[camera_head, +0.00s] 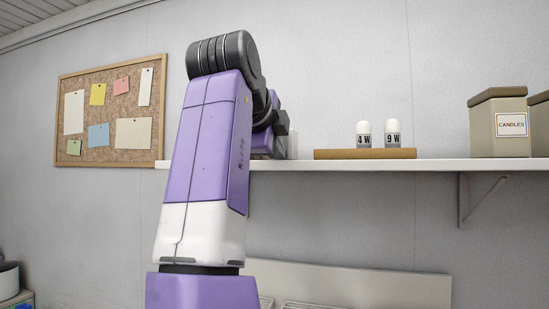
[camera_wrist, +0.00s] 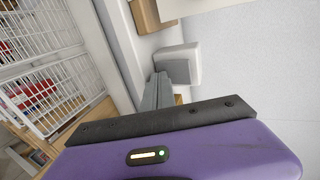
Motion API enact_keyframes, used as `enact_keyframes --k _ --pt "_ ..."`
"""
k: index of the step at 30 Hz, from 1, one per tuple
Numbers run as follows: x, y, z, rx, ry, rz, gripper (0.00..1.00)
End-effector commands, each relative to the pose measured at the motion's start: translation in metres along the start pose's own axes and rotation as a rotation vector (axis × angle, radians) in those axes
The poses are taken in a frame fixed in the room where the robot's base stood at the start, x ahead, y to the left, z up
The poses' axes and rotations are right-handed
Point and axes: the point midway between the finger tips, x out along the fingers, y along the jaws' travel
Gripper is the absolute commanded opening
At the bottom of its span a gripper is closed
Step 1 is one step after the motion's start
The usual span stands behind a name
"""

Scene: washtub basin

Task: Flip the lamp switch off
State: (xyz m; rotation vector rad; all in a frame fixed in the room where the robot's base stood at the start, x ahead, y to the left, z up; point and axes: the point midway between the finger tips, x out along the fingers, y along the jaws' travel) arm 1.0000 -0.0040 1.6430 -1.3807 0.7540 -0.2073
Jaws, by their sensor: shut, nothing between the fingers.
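My gripper (camera_wrist: 160,78) is shut and empty in the wrist view, its grey fingers held together. Their tips are at a small white box with a rounded face (camera_wrist: 180,65), which may be the lamp switch. I cannot tell whether they touch it, nor which way any switch is set. In the head view my arm covers most of that spot. Only a pale sliver (camera_head: 292,146) shows beside my purple gripper body, just above the shelf. No lamp can be made out clearly.
A white shelf (camera_head: 340,164) runs along the wall. It holds a wooden tray (camera_head: 330,154) with bulbs marked 4 W (camera_head: 363,135) and 9 W (camera_head: 392,134), and a candles box (camera_head: 500,125). A corkboard (camera_head: 105,148) hangs left. Wire racks (camera_wrist: 50,90) show in the wrist view.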

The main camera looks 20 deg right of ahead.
Motion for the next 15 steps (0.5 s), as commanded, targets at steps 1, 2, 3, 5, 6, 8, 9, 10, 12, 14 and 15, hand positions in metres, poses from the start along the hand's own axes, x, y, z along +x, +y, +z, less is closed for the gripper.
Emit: enact_keyframes --k 1,2,3,5,6,8,9,10,12,14,15 --pt "0.002 0.001 0.002 -0.004 -0.004 0.006 0.00" --pt "0.002 0.001 0.002 -0.004 -0.004 0.006 0.00" --pt "0.002 0.001 0.002 -0.004 -0.004 0.006 0.00" --pt "0.002 0.000 0.002 -0.004 -0.004 0.006 0.00" --pt "0.001 -0.001 0.002 -0.004 -0.003 0.006 0.00" --pt "0.001 -0.002 0.002 -0.004 -0.003 0.006 0.00" --pt "0.000 -0.004 0.002 -0.004 -0.003 0.006 0.00" --pt "-0.001 -0.005 0.002 -0.004 -0.003 0.006 0.00" --pt "-0.002 -0.008 0.002 -0.004 -0.003 0.006 0.00" --pt "-0.003 -0.011 0.002 -0.004 -0.003 0.005 0.00" --pt "-0.003 -0.013 0.002 -0.003 -0.004 0.005 0.00"
